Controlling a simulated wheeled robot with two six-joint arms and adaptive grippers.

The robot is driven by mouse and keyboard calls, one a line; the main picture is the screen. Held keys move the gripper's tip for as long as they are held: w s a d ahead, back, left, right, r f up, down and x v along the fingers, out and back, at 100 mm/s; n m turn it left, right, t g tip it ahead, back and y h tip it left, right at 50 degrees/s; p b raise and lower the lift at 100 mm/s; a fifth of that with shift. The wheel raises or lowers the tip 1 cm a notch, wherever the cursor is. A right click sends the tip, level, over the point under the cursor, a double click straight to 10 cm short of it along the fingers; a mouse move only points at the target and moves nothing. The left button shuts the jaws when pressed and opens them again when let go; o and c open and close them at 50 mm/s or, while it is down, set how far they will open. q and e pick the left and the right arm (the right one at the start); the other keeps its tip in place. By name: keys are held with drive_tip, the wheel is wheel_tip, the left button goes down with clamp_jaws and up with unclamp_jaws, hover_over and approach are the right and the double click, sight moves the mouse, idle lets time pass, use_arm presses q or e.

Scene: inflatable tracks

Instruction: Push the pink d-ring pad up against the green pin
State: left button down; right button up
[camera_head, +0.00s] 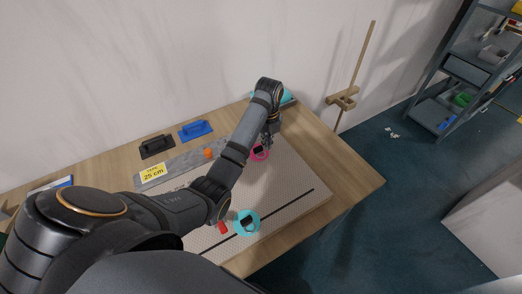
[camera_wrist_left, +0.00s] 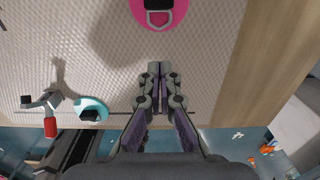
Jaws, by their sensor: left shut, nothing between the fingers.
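The pink d-ring pad (camera_head: 262,156) lies on the pale textured mat (camera_head: 290,180), partly covered by my left gripper in the head view. I cannot make out the green pin in either view. My right gripper is not in view.
A cyan pad (camera_head: 256,222) and a red-handled tool (camera_head: 222,228) are near the mat's dark line. An orange piece (camera_head: 208,153), a grey strip with a 25 cm label (camera_head: 152,173), and blue (camera_head: 196,130) and black (camera_head: 157,146) float-like tools are behind.

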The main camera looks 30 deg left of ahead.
sight(257, 147)
use_arm(q)
wheel_tip(257, 147, down, 9)
drive_tip(key=shift+a+r+p, duration=0.15)
drive_tip(key=shift+p, duration=0.75)
drive_tip(key=shift+w+a+r+p, duration=0.15)
drive_tip(key=shift+w+a, duration=0.2)
drive_tip(key=shift+a, duration=0.25)
drive_tip(key=shift+w+a+p, duration=0.15)
drive_tip(key=shift+w+a, duration=0.2)
drive_tip(key=shift+a, duration=0.2)
drive_tip(key=shift+w+a, duration=0.25)
drive_tip(key=shift+a, duration=0.25)
drive_tip(key=shift+w+a+f+b, duration=0.15)
drive_tip(key=shift+w+a+b, duration=0.25)
drive_tip(key=shift+a, duration=0.2)
drive_tip(key=shift+w+a+f+b, duration=0.1)
drive_tip(key=shift+w+a+b, duration=0.2)
drive_tip(key=shift+a+b, duration=0.25)
drive_tip(key=shift+w+a, duration=0.2)
drive_tip(key=shift+a, duration=0.15)
drive_tip(key=shift+r, duration=0.1)
